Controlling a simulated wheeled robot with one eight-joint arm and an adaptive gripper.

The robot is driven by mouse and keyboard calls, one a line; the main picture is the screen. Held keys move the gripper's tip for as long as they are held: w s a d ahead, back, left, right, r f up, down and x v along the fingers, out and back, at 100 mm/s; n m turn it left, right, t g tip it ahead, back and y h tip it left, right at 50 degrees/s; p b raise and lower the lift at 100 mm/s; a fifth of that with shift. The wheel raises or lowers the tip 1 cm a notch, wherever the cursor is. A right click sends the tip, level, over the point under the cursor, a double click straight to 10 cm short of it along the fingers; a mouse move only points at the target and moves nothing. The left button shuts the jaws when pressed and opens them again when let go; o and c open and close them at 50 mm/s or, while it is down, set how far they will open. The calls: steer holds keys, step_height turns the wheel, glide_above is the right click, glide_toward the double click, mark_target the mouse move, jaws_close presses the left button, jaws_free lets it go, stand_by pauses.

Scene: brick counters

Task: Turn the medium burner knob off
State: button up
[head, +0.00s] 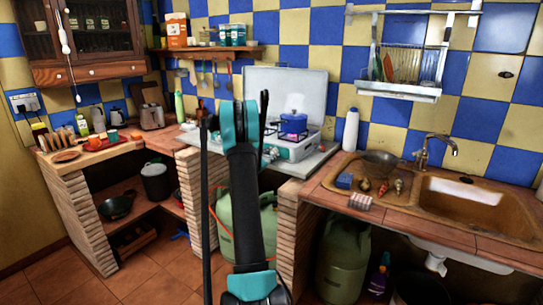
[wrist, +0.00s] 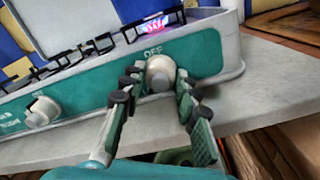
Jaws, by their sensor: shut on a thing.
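The stove (head: 292,147) stands on the counter in the head view, with a blue pot (head: 294,123) on it and a purple-pink glow under the pot. In the wrist view its green front panel (wrist: 80,100) carries a round pale knob (wrist: 160,73) below the word OFF. My gripper (wrist: 158,82) is shut on this knob, one finger on each side. A second knob (wrist: 42,112) sits farther left on the panel, clear of the fingers. A glowing burner (wrist: 155,27) shows behind the panel. In the head view my arm hides part of the stove, and the fingertips are hidden.
A white bottle (head: 350,130) stands right of the stove. A sink (head: 460,200) and a dish rack (head: 405,65) are farther right. Green gas cylinders (head: 342,262) stand under the counter. Open floor (head: 150,275) lies at the left.

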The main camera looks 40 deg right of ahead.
steer(key=m, duration=1.4)
steer(key=shift+s+m, duration=0.1)
steer(key=shift+m, duration=0.2)
steer(key=m, duration=0.9)
steer(key=shift+m, duration=0.6)
steer(key=o, duration=1.2)
steer(key=shift+c, duration=0.2)
